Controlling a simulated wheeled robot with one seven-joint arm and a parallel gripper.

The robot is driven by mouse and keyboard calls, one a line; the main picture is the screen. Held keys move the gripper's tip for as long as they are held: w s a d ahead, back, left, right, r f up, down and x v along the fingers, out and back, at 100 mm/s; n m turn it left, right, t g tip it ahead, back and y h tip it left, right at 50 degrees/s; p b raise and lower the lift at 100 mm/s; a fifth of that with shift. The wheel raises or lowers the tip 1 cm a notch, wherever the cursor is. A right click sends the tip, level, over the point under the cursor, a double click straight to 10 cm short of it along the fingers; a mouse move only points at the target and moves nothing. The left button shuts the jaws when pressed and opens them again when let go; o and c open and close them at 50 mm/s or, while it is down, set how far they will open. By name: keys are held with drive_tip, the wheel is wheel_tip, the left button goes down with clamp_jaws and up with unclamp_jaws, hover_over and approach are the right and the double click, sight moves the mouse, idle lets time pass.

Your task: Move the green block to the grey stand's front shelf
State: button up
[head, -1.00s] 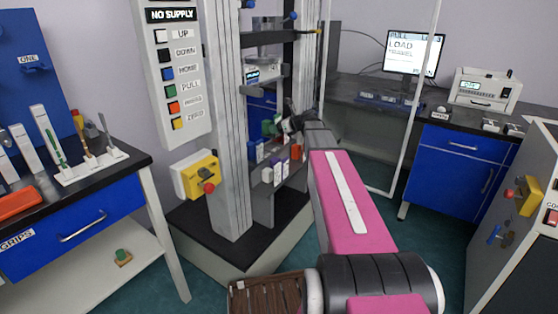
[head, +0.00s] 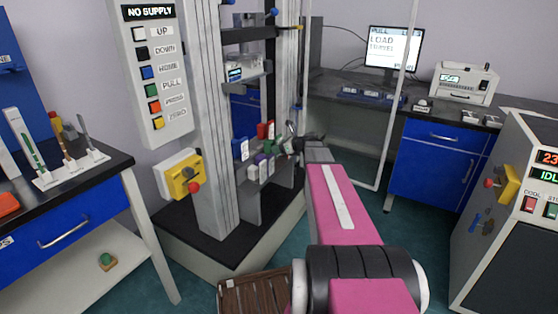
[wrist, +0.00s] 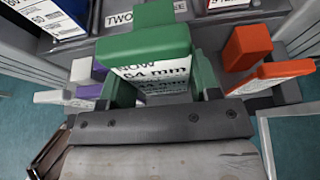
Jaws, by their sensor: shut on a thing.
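The green block (wrist: 145,42) is in the middle of the wrist view, with a white label on its face. Behind the block in the wrist view is a grey shelf edge (wrist: 88,22) with a "TWO" label. I cannot tell whether the block touches a shelf.
Orange blocks (wrist: 285,72) are close on the right in the wrist view. Purple and white blocks (wrist: 82,72) are close on the left, and a blue-and-white block (wrist: 45,18) is further back. A tall column (head: 212,150) stands left of the stand.

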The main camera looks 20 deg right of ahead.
drive_tip(key=shift+f, duration=3.2)
drive_tip(key=shift+f, duration=0.15)
drive_tip(key=o, duration=0.7)
